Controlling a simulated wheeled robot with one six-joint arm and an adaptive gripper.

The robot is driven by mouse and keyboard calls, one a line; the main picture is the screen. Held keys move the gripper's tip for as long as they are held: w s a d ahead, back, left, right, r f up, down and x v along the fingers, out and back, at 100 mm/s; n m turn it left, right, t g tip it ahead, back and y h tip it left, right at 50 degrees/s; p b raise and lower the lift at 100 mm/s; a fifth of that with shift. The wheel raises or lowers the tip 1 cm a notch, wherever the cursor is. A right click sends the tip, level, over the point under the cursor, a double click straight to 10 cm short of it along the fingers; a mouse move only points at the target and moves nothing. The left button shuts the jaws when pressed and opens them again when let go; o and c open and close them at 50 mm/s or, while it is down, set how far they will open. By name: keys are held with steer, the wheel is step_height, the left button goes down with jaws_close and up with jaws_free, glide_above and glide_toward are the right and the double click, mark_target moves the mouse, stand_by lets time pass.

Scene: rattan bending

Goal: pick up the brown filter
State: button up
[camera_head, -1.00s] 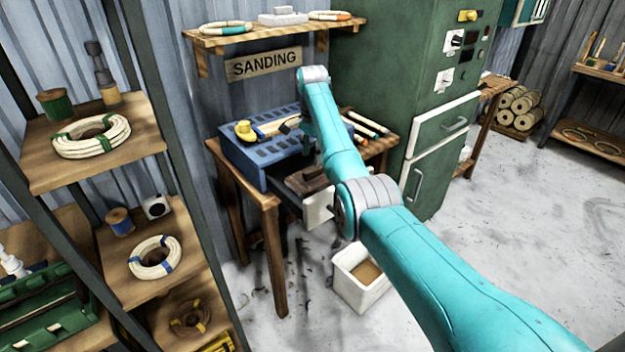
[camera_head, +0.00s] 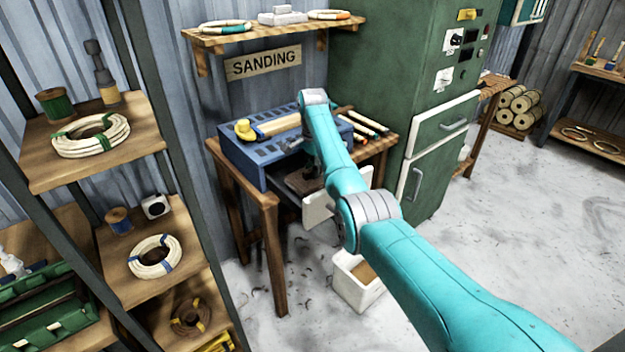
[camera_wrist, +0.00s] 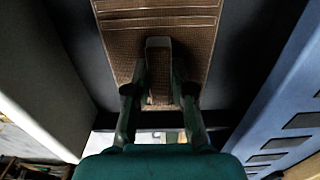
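The brown filter (camera_head: 303,184) lies in the pulled-out drawer (camera_head: 320,208) under the blue sanding bench unit (camera_head: 262,165). In the wrist view the filter (camera_wrist: 190,30) is a ribbed, mesh-textured brown panel with a raised tab (camera_wrist: 158,43) at its near end. My gripper (camera_wrist: 159,72) is over this end, with one finger on each side of the tab. The fingers look open, with narrow gaps beside the tab. In the head view my arm covers part of the filter, and the gripper is mostly hidden.
The white drawer front and blue unit wall flank the gripper closely. A white bin (camera_head: 357,283) stands on the floor below. The green cabinet (camera_head: 405,90) is close on the right.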

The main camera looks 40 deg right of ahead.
jaws_close()
